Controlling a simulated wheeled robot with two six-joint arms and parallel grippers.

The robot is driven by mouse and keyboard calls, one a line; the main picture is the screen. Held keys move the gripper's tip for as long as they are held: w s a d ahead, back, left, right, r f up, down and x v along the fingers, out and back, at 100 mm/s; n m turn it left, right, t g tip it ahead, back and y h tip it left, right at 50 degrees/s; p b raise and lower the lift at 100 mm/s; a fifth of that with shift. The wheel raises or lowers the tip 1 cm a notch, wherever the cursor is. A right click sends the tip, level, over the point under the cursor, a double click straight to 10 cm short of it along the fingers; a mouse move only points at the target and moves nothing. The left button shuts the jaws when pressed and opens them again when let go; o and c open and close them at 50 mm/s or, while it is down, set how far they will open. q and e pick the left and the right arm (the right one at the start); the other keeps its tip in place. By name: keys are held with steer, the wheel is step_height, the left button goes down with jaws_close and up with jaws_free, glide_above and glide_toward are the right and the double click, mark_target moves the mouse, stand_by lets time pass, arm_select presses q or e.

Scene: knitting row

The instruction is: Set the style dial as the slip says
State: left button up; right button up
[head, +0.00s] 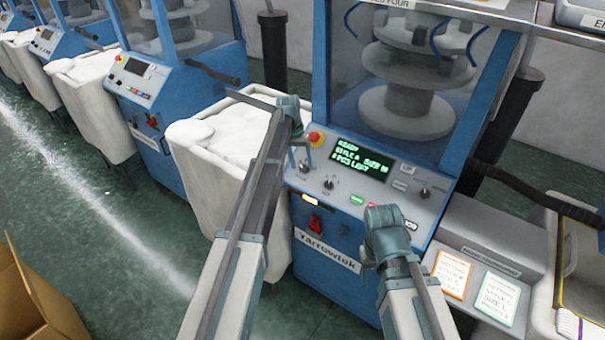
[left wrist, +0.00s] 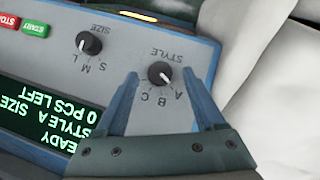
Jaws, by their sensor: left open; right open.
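The style dial (left wrist: 161,73) is a black knob with a white pointer, marked A, B, C; the pointer is toward A. My left gripper (left wrist: 165,82) is open with its fingers on either side of the dial; contact cannot be told. In the head view this gripper (head: 300,150) is over the panel's left part, above the dial (head: 304,166). The display (head: 360,158) shows ready, style A. Two slips, orange-edged (head: 452,274) and green-edged (head: 497,299), lie on the grey ledge; their writing is too small to read surely. My right gripper (head: 386,225) is open and empty before the panel's lower edge.
The size dial (left wrist: 90,43) sits beside the style dial, with the green start button (left wrist: 35,30) beyond it. A red emergency knob (head: 316,138) is close to my left gripper. A white bin (head: 215,140) stands left of the machine and a crate (head: 575,265) at right.

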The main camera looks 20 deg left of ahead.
arm_select(q)
steer(key=shift+d+f+b, duration=0.1)
steer(key=shift+f+b, duration=0.2)
steer(key=shift+f, duration=0.35)
arm_select(e)
steer(key=shift+f, duration=0.6)
arm_select(q)
jaws_close()
steer(key=shift+d, duration=0.1)
steer(key=m+y, duration=0.1)
steer(key=m, duration=0.1)
steer(key=shift+s+d+m+y, duration=0.15)
steer(key=shift+m+y, duration=0.15)
steer(key=shift+y, duration=0.1)
steer(key=shift+s+d+m+t+y, duration=0.1)
steer(key=shift+m+t+y, duration=0.8)
steer(key=shift+m, duration=0.9)
steer(key=shift+y, duration=0.3)
arm_select(e)
steer(key=shift+f, duration=0.1)
